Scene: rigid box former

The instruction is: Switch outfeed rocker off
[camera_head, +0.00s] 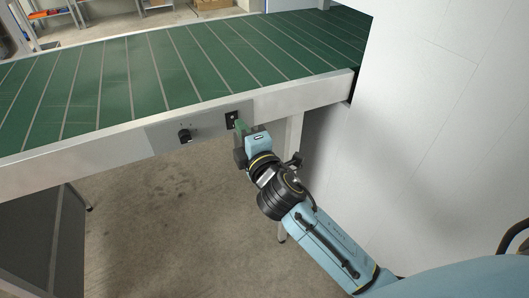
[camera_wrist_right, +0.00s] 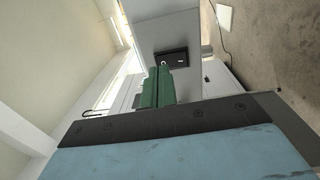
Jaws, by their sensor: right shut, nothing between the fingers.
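The outfeed rocker (camera_head: 231,117) is a small black switch on the grey panel (camera_head: 207,124) on the conveyor's front rail. In the right wrist view the rocker (camera_wrist_right: 174,58) is a black rectangle with white marks. My right gripper (camera_head: 240,128) is shut and empty, its green fingertips right at the rocker's lower right. In the right wrist view the shut green fingers (camera_wrist_right: 158,84) overlap the rocker's edge. I cannot tell whether they touch it or which way it is tipped. My left gripper is out of view.
A black knob (camera_head: 185,136) sits on the same panel, left of the rocker. The green slatted conveyor (camera_head: 150,75) runs above the rail. A white wall panel (camera_head: 430,120) stands close on the right. The floor (camera_head: 170,210) below is clear.

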